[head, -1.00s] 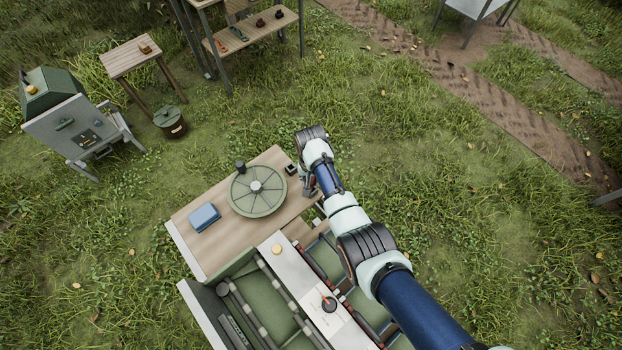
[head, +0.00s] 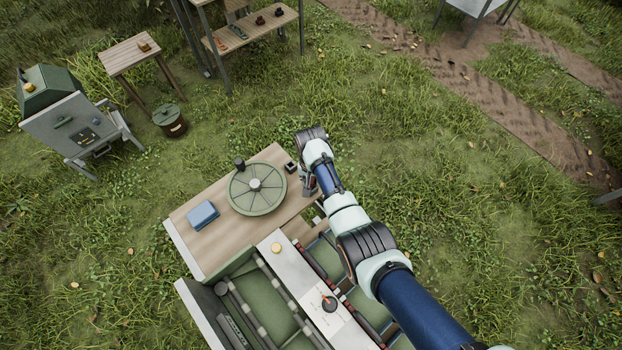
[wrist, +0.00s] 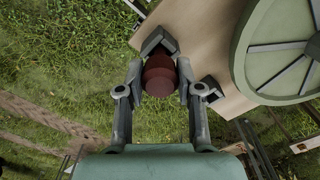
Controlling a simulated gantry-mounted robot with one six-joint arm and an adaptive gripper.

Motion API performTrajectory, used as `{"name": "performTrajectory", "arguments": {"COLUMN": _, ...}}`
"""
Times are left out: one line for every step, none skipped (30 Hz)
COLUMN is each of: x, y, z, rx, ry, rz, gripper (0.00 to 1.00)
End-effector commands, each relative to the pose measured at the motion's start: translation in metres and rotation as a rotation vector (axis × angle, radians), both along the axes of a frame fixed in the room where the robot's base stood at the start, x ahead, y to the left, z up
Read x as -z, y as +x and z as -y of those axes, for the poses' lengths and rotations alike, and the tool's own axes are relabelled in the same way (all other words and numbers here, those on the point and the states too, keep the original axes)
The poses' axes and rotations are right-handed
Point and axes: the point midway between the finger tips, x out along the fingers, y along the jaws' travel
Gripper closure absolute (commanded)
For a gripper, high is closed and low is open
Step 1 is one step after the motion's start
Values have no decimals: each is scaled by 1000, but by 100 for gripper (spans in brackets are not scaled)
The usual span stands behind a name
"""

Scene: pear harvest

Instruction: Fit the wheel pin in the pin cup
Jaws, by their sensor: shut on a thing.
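My gripper (wrist: 160,90) is shut on a dark red, rounded piece (wrist: 160,75), which looks like the wheel pin. Its lower end is hidden from the wrist camera. A dark square holder (wrist: 157,41), which looks like the pin cup, shows just beyond the pin at the table's edge in the wrist view. In the head view a small black square holder (head: 291,168) stands on the table right of the green wheel (head: 257,188). My gripper (head: 309,187) is close beside it, partly hidden by my arm. I cannot tell whether pin and cup touch.
The wooden table (head: 190,238) also bears a blue box (head: 203,215) and a dark cylinder (head: 239,162). A second dark block (wrist: 212,87) is close to the right finger. Green bins and a pale shelf (head: 290,275) lie in front of the table.

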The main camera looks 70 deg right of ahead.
Motion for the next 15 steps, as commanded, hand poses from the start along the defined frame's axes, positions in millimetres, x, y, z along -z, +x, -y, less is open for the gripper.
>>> {"name": "performTrajectory", "arguments": {"x": 0, "y": 0, "z": 0, "rx": 0, "ry": 0, "rz": 0, "gripper": 100}}
{"name": "performTrajectory", "arguments": {"x": 0, "y": 0, "z": 0, "rx": 0, "ry": 0, "rz": 0, "gripper": 100}}
{"name": "performTrajectory", "arguments": {"x": 0, "y": 0, "z": 0, "rx": 0, "ry": 0, "rz": 0, "gripper": 100}}
{"name": "performTrajectory", "arguments": {"x": 1, "y": 0, "z": 0, "rx": 0, "ry": 0, "rz": 0, "gripper": 100}}
{"name": "performTrajectory", "arguments": {"x": 2, "y": 0, "z": 0, "rx": 0, "ry": 0, "rz": 0, "gripper": 100}}
{"name": "performTrajectory", "arguments": {"x": 3, "y": 0, "z": 0, "rx": 0, "ry": 0, "rz": 0, "gripper": 100}}
{"name": "performTrajectory", "arguments": {"x": 4, "y": 0, "z": 0, "rx": 0, "ry": 0, "rz": 0, "gripper": 100}}
{"name": "performTrajectory", "arguments": {"x": 5, "y": 0, "z": 0, "rx": 0, "ry": 0, "rz": 0, "gripper": 100}}
{"name": "performTrajectory", "arguments": {"x": 7, "y": 0, "z": 0, "rx": 0, "ry": 0, "rz": 0, "gripper": 100}}
{"name": "performTrajectory", "arguments": {"x": 8, "y": 0, "z": 0, "rx": 0, "ry": 0, "rz": 0, "gripper": 100}}
{"name": "performTrajectory", "arguments": {"x": 9, "y": 0, "z": 0, "rx": 0, "ry": 0, "rz": 0, "gripper": 100}}
{"name": "performTrajectory", "arguments": {"x": 10, "y": 0, "z": 0, "rx": 0, "ry": 0, "rz": 0, "gripper": 100}}
{"name": "performTrajectory", "arguments": {"x": 10, "y": 0, "z": 0, "rx": 0, "ry": 0, "rz": 0, "gripper": 100}}
{"name": "performTrajectory", "arguments": {"x": 10, "y": 0, "z": 0, "rx": 0, "ry": 0, "rz": 0, "gripper": 100}}
{"name": "performTrajectory", "arguments": {"x": 10, "y": 0, "z": 0, "rx": 0, "ry": 0, "rz": 0, "gripper": 100}}
